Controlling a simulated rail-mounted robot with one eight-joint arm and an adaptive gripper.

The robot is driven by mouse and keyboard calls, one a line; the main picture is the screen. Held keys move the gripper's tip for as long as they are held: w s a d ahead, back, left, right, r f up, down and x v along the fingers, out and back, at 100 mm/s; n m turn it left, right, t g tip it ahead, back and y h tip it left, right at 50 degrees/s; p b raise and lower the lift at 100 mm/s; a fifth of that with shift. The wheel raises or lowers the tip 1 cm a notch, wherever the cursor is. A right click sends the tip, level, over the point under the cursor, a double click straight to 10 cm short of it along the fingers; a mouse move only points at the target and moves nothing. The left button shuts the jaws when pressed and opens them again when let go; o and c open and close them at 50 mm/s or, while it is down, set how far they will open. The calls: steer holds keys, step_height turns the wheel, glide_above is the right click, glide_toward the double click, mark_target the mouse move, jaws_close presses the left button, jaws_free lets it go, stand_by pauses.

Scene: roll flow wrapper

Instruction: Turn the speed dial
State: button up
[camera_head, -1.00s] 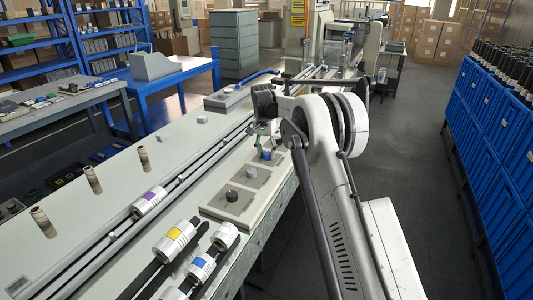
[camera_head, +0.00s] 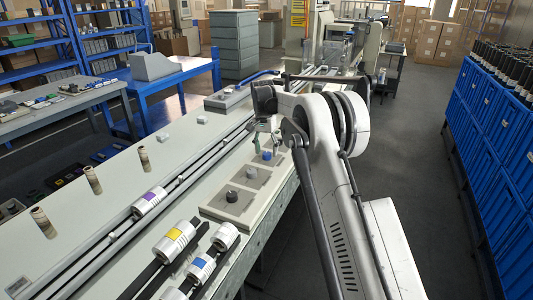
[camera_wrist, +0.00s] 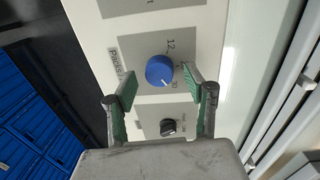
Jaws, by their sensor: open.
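The blue dial (camera_wrist: 159,70) sits on a grey plate with printed numbers around it in the wrist view. A rotated label (camera_wrist: 121,62) stands beside it, too small to read surely. My gripper (camera_wrist: 159,73) is open, with one green-padded finger on each side of the dial's near side. I cannot tell whether either finger touches it; gaps show in this view. In the head view, my gripper (camera_head: 263,138) is just above and behind the blue dial (camera_head: 267,155) at the bench's right edge.
A black knob (camera_wrist: 168,127) lies close to the blue dial, between the fingers' lower parts. In the head view, a grey knob (camera_head: 251,172) and a dark knob (camera_head: 231,196) sit nearer on the same panel. Rollers, including a yellow-banded one (camera_head: 175,238), lie further forward.

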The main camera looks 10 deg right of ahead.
mark_target(265, 153)
step_height(265, 153, up, 10)
steer(key=shift+w+a+r, duration=0.2)
steer(key=shift+a+r, duration=0.05)
steer(key=shift+a, duration=0.05)
steer(key=shift+r, duration=0.1)
steer(key=s+r+n+t, duration=0.2)
steer(key=s+r, duration=0.5)
steer(key=s, duration=0.6)
steer(key=s+r+n+t, duration=0.2)
steer(key=s+r, duration=0.6)
steer(key=s, duration=0.4)
steer(key=s+f+n+t, duration=0.1)
steer(key=s+f, duration=0.3)
steer(key=s, duration=0.5)
steer(key=s+f+n+t, duration=0.1)
steer(key=s+f, duration=0.3)
steer(key=s, duration=0.6)
steer(key=s+f+n+t, duration=0.1)
steer(key=s+f, duration=0.3)
steer(key=s, duration=0.5)
steer(key=shift+s+d+f+t+y, duration=0.2)
steer(key=shift+d+f+t+y, duration=0.05)
steer(key=shift+d+t+y, duration=0.1)
